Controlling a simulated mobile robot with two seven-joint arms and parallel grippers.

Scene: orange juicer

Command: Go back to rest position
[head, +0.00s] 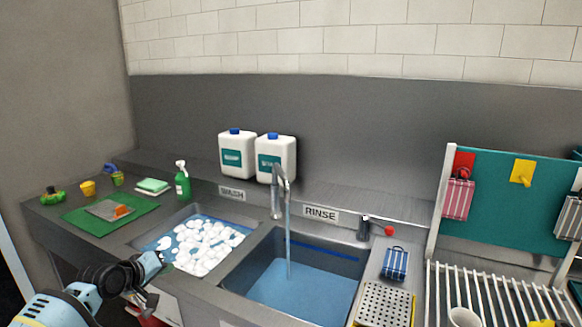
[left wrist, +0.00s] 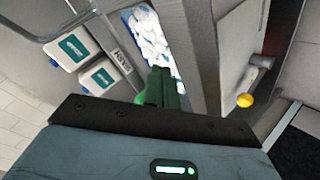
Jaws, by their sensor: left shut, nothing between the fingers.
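My left gripper (head: 143,300) shows at the lower left of the head view, at the end of a light-blue and black arm. It is shut and empty, in front of the wash basin's near edge. In the left wrist view, its dark housing fills the bottom. My right gripper is not in view.
The wash basin (head: 140,241) holds white foam; the rinse basin (head: 345,268) holds water under a running tap (head: 281,190). A green spray bottle (head: 183,186) stands behind the wash basin. A dish rack (head: 432,300) is at right.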

